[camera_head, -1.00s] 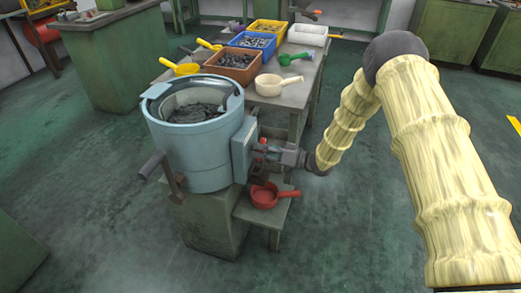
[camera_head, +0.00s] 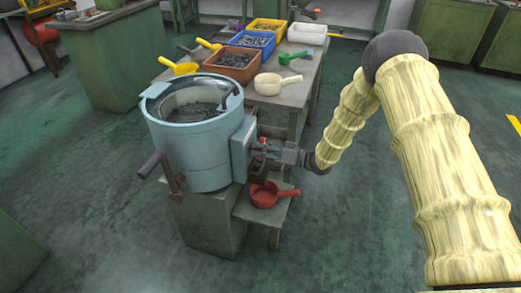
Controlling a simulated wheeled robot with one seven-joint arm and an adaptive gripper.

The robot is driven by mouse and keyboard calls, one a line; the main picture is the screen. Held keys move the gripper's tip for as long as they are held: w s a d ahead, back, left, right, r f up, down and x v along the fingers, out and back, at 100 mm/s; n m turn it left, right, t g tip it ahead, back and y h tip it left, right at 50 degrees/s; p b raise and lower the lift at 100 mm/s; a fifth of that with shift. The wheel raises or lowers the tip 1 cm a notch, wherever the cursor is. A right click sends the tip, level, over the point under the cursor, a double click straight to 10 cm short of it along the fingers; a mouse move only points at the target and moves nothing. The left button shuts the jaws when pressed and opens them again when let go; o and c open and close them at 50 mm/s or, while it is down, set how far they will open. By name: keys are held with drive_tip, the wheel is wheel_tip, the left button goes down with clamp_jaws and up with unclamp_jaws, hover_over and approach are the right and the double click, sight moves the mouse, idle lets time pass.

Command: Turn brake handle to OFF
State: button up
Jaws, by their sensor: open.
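A round blue-grey drum machine (camera_head: 195,145) stands on a green pedestal, with dark metal parts inside. A crank-like lever with a dark grip (camera_head: 151,165) sticks out at its lower left front. A pale control box (camera_head: 243,147) is on its right side, with a small red piece (camera_head: 262,141) beside it. My gripper (camera_head: 262,150) is open at the box's right side, close to the red piece. I cannot tell whether it touches anything there. No OFF marking is readable, and I cannot tell which part is the brake handle.
A red scoop (camera_head: 264,196) lies on a low stand under my gripper. A bench behind holds a brown bin (camera_head: 229,66), a blue bin (camera_head: 251,42), a cream scoop (camera_head: 270,84) and a green scoop (camera_head: 292,55). Floor at front right is clear.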

drive_tip(key=v, duration=1.2)
idle(0.3)
